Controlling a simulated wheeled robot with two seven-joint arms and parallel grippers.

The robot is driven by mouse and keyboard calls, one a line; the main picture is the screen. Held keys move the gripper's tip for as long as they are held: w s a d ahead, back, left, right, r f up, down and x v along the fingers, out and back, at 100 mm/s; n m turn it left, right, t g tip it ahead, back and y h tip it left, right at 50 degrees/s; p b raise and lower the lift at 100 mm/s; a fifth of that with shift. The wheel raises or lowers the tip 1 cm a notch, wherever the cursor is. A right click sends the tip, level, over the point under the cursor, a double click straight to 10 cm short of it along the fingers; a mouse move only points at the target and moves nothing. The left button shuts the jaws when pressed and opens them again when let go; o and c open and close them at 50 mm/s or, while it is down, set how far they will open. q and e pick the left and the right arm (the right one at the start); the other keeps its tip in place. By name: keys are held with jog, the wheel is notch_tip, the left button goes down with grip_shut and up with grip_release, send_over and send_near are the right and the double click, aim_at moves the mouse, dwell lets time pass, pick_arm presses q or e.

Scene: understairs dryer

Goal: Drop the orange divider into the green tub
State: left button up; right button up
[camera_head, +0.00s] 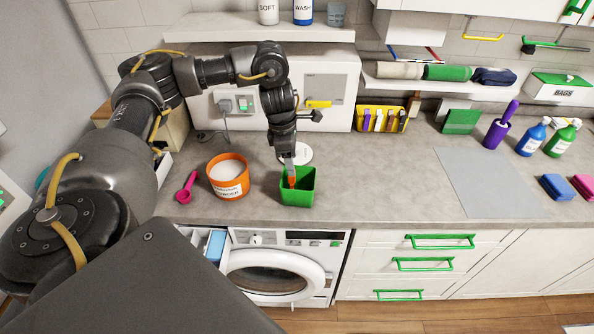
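The green tub (298,198) stands on the grey counter near its front edge, above the washing machine. My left gripper (289,168) points straight down over the tub, with its fingertips at the tub's opening. The orange divider (292,181) is at the fingertips, its lower part inside the tub. The fingers look shut on it; they show nearly edge-on. Whether the divider touches the tub's floor is hidden. My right gripper is not in view.
An orange-rimmed powder bucket (229,187) and a magenta scoop (186,188) stand left of the tub. A white round lid (303,153) lies behind it. A yellow basket (380,119) is at the back. The counter right of the tub is clear up to a grey mat (487,183).

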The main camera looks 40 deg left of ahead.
pick_arm(q)
notch_tip(320, 180, up, 11)
jog(key=s+a+p, duration=0.1)
jog(key=shift+a+f, duration=0.15)
jog(key=shift+f, duration=0.05)
dwell(0.4)
dwell(0.6)
